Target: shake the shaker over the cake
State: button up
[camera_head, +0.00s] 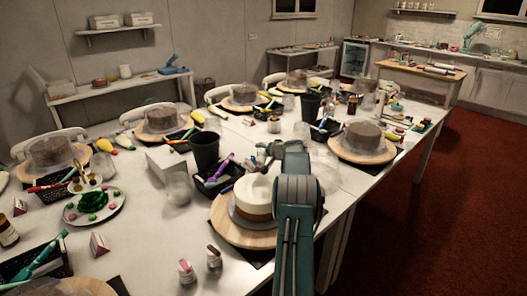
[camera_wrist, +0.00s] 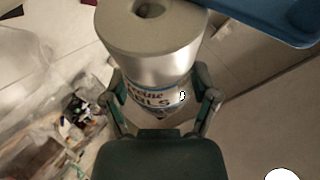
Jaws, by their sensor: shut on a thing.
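The cake (camera_head: 255,190) has a white top and a tan side. It sits on a grey plate on a round wooden turntable (camera_head: 225,226). My teal and grey arm reaches over the table and covers the cake's right side. In the wrist view my gripper (camera_wrist: 160,98) is shut around a silver shaker (camera_wrist: 155,45) with a blue-lettered label. The shaker's end with a round dark hole points toward the top of that view. The gripper and shaker are mostly hidden behind my arm in the head view, so their height above the cake cannot be told.
Two small bottles (camera_head: 186,271) (camera_head: 214,257) stand at the table's front edge. A black cup (camera_head: 205,150) and a clear glass (camera_head: 179,187) stand left of the cake. Several covered cakes fill other places. Red floor (camera_head: 430,230) is clear at right.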

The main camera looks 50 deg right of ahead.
jog(key=shift+n+t, duration=0.3)
jog(key=shift+s+d+r, duration=0.15)
jog(key=shift+s+r, duration=0.05)
jog(key=shift+s, duration=1.15)
jog(key=shift+s+d+r, duration=0.1)
jog(key=shift+s+r, duration=0.05)
jog(key=shift+s, duration=1.15)
jog(key=shift+d, duration=0.1)
jog(key=shift+a+r+h, duration=0.2)
jog(key=shift+r+h, duration=0.05)
jog(key=shift+h, duration=0.35)
jog(key=shift+w+d+f+m+g+y, duration=0.25)
jog(key=shift+w+d+f+y, duration=0.15)
jog(key=shift+w, duration=0.2)
jog(key=shift+w+d+f+m+g+y, duration=0.15)
jog(key=shift+w+d+f+m+y, duration=0.15)
jog(key=shift+w, duration=0.25)
jog(key=shift+s+a, duration=0.1)
